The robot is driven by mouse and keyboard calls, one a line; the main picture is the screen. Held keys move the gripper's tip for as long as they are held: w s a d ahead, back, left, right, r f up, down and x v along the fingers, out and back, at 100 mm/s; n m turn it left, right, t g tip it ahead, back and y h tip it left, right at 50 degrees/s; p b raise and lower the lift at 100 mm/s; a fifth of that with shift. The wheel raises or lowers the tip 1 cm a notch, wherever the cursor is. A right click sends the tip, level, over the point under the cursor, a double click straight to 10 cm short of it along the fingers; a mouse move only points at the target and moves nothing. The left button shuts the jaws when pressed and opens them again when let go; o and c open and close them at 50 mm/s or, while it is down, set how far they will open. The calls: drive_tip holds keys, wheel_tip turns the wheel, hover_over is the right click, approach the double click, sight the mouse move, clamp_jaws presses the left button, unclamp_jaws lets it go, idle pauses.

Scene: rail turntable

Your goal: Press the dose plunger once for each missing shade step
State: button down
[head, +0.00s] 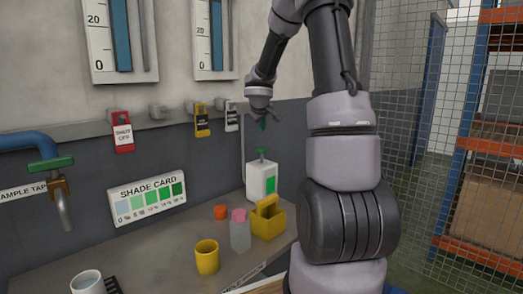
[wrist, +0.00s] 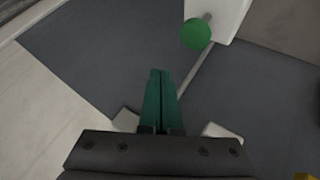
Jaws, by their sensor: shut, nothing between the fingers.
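The dose plunger has a green knob (head: 262,152) on top of a white dispenser box (head: 256,182) with a green front stripe, standing at the back of the counter. In the wrist view the round green plunger knob (wrist: 196,34) shows near the top, right of centre, on the white box (wrist: 228,14). My gripper (head: 262,125) has green fingers, is shut and empty, and is above the knob, apart from it. Its fingertips (wrist: 160,72) point toward the knob in the wrist view. The shade card (head: 147,198) hangs on the wall with several green steps.
On the counter (head: 165,270) stand a yellow cup (head: 207,257), a pink-capped bottle (head: 240,233), an orange-red cap (head: 220,212), a yellow caddy (head: 267,219) and a white cup (head: 88,282). A sample tap (head: 58,190) juts out at left. A wire fence (head: 420,120) stands at right.

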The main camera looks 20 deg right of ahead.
sight(263, 149)
drive_tip(key=shift+f, duration=2.7)
drive_tip(key=shift+f, duration=0.4)
drive_tip(key=shift+f, duration=1.35)
idle(0.8)
drive_tip(key=shift+r, duration=1.75)
drive_tip(key=shift+r, duration=2.5)
